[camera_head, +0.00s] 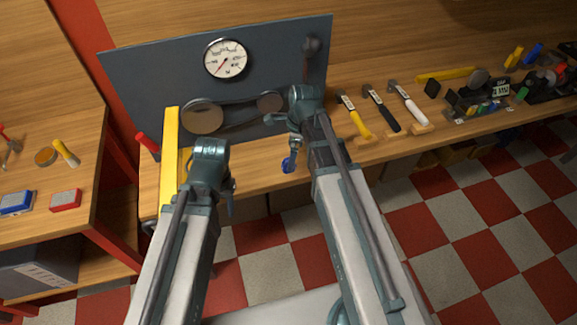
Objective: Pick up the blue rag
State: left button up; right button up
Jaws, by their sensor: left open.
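No cloth that I can clearly tell as the blue rag shows. A small blue thing (289,164) sits at the bench's front edge, just below my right gripper, and is too small and partly covered to identify. My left gripper (222,186) is over the front of the bench, near the yellow bar; it is open, and its fingers are mostly hidden behind its wrist. My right gripper (285,133) is over the bench in front of the grey panel, right of the left one. I cannot tell its opening.
The grey panel (140,75) with a gauge (226,60) stands behind the grippers. A yellow bar (169,170) is left of my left gripper. Hammers (381,108) and other tools lie to the right. A side bench (80,225) holds a blue box (16,203) and a red box (65,200).

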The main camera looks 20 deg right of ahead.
jog(key=f+b, duration=0.3)
jog(key=w+a+f+b, duration=0.1)
jog(key=f, duration=0.1)
jog(key=shift+r, duration=0.1)
jog(key=c, duration=1.3)
jog(key=shift+o, duration=0.2)
jog(key=shift+r, duration=0.1)
notch_tip(320, 180, up, 10)
jog(key=p, duration=1)
